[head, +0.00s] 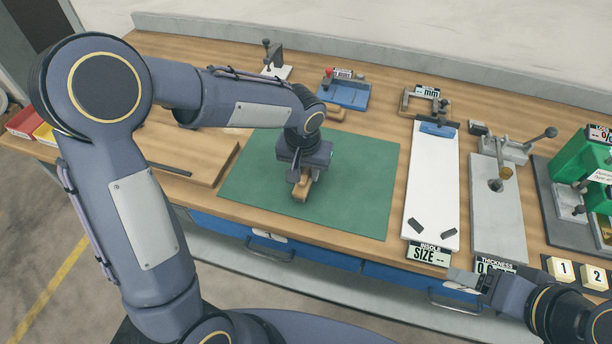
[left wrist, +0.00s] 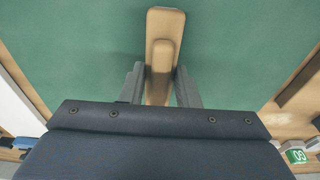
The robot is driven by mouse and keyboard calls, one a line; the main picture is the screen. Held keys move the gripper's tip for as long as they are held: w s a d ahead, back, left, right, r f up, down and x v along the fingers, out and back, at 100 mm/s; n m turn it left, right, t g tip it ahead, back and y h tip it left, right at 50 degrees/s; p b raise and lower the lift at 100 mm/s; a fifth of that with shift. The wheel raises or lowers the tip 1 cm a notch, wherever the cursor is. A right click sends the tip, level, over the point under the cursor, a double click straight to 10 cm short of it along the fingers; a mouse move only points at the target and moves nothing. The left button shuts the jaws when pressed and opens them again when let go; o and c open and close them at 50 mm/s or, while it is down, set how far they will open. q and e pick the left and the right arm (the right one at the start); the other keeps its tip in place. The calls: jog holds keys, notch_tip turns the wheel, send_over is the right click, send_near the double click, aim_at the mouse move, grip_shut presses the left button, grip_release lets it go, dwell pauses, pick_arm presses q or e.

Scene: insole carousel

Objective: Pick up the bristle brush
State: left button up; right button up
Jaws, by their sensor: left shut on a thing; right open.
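The bristle brush (head: 300,193) is a light wooden block with a raised grip, over the green mat (head: 350,190). My left gripper (head: 304,178) comes down on it from above and is shut on its raised grip. In the left wrist view the brush (left wrist: 165,25) runs lengthwise between the two fingers of my left gripper (left wrist: 160,78). Its bristles are hidden beneath the wood. I cannot tell whether it touches the mat. My right gripper (head: 468,279) is open and empty at the front edge, near the thickness sign.
A white insole size board (head: 432,185) and a grey thickness gauge plate (head: 497,215) stand right of the mat. A wooden board (head: 190,150) lies to its left. A blue fixture (head: 345,93) is behind. The mat around the brush is clear.

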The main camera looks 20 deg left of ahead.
aim_at(306, 169)
pick_arm(q)
jog(key=shift+r, duration=0.45)
notch_tip(306, 169, up, 2)
jog(key=shift+r, duration=0.25)
jog(key=s+d+r+b, duration=0.1)
jog(key=s+d+r, duration=0.3)
jog(key=s+r, duration=0.5)
jog(key=s, duration=0.4)
jog(key=shift+s+r, duration=0.25)
jog(key=shift+r, duration=0.05)
